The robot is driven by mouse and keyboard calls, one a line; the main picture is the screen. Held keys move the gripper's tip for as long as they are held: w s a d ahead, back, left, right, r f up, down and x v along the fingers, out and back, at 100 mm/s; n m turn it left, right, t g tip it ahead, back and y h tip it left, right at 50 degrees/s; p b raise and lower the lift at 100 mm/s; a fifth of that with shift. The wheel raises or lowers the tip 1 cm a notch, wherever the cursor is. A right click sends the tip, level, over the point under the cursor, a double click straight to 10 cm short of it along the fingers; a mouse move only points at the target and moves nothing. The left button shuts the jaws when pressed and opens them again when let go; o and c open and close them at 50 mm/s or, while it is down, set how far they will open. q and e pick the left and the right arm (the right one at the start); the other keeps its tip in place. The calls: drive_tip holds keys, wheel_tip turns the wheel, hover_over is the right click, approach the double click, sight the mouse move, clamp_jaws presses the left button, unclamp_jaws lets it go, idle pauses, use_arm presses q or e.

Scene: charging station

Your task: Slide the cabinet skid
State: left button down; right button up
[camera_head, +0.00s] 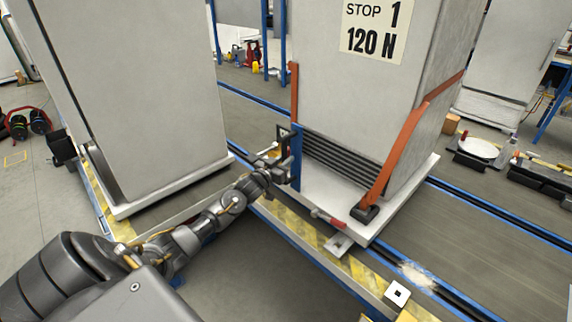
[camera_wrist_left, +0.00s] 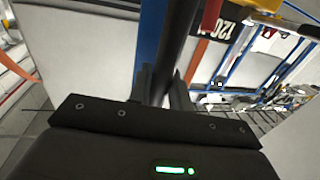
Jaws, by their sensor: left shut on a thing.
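The cabinet (camera_head: 345,85) is tall and pale, with a sign reading STOP 1, 120 N. It stands upright on a low white skid (camera_head: 325,203), held by orange straps. A blue upright (camera_head: 296,158) with a black handle bar (camera_head: 284,136) stands at the skid's left corner. My left gripper (camera_head: 283,168) is at this handle, its arm reaching in from the lower left. In the left wrist view, its fingers (camera_wrist_left: 163,84) are shut on the dark handle bar (camera_wrist_left: 180,40), beside the blue upright (camera_wrist_left: 150,45). My right gripper is not in view.
Another pale cabinet (camera_head: 125,95) stands close on the left on its own white base. Blue-edged rails (camera_head: 465,215) run across the floor under the skid. A yellow-striped edge (camera_head: 285,222) lies in front. A small white marker plate (camera_head: 397,293) sits at the lower right.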

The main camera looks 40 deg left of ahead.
use_arm(q)
drive_tip(key=shift+a, duration=0.35)
drive_tip(key=shift+r, duration=0.1)
drive_tip(key=c, duration=1.5)
unclamp_jaws()
drive_tip(key=shift+c, duration=0.2)
drive_tip(key=shift+o, duration=1)
drive_tip(key=shift+s+d, duration=0.1)
drive_tip(key=shift+d, duration=0.05)
drive_tip(key=s, duration=1)
drive_tip(key=shift+s+d, duration=0.15)
drive_tip(key=shift+s, duration=0.15)
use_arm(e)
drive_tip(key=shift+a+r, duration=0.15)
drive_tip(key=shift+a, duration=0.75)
